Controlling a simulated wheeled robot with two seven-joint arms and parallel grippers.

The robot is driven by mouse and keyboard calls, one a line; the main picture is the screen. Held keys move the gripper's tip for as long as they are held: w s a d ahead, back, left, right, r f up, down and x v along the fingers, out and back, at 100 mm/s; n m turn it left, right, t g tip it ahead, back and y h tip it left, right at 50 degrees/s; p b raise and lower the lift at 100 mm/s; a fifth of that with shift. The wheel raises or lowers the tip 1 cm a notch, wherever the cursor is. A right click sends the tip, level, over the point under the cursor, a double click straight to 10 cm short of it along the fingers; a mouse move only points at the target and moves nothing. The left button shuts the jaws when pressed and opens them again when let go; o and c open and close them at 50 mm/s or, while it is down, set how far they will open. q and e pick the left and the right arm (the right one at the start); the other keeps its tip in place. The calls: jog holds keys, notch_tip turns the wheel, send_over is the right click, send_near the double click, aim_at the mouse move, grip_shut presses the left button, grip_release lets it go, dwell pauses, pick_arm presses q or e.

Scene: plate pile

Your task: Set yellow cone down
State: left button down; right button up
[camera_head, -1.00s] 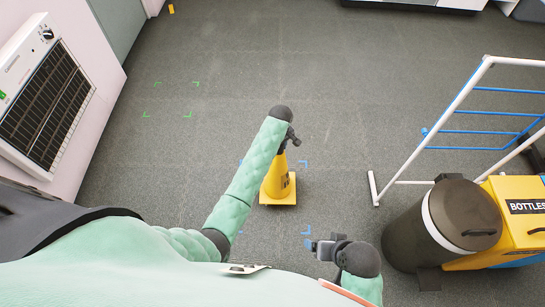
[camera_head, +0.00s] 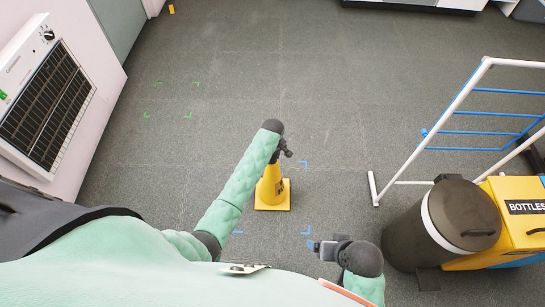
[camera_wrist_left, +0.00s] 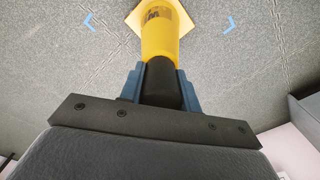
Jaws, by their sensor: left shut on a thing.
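The yellow cone (camera_head: 271,188) with a square yellow base stands roughly upright below my left gripper (camera_head: 281,152) in the head view. My left gripper is shut on the cone's dark top. In the left wrist view the blue fingers (camera_wrist_left: 160,84) sit on either side of that top, with the yellow cone body (camera_wrist_left: 159,40) beyond. Blue corner marks (camera_head: 304,163) on the floor surround the cone's area, and one is hidden by my arm. I cannot tell whether the base touches the floor. My right gripper (camera_head: 318,247) is at the lower middle; its jaws are unclear.
Green corner marks (camera_head: 188,116) lie on the open floor to the left. A white and blue rack (camera_head: 455,100), a dark bin (camera_head: 430,235) and a yellow bottles bin (camera_head: 525,225) stand on the right. A heater-like panel (camera_head: 45,95) is at the left wall.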

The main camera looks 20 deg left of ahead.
pick_arm(q)
jog(key=c, duration=1)
grip_release()
jog(key=shift+f, duration=0.1)
notch_tip(320, 180, up, 11)
jog(key=shift+r, duration=0.1)
jog(key=shift+s+r, duration=0.1)
jog(key=shift+r, duration=0.3)
jog(key=s+d+m+t+h, duration=0.1)
jog(key=s+d+m, duration=0.25)
jog(key=s, duration=0.65)
jog(key=s+d+m+t, duration=0.1)
jog(key=s+d+m, duration=0.25)
jog(key=s, duration=0.65)
jog(key=s+d+r+m+t+h, duration=0.1)
jog(key=s+d+r+m, duration=0.1)
jog(key=s, duration=0.5)
jog(key=s+d+r+m+h, duration=0.1)
jog(key=s+d+r+m, duration=0.1)
jog(key=s+r+m, duration=0.2)
jog(key=s+r, duration=0.3)
jog(key=s, duration=0.1)
jog(key=shift+s+d+t+h, duration=0.2)
jog(key=shift+d+t+h, duration=0.1)
jog(key=shift+d+t, duration=0.1)
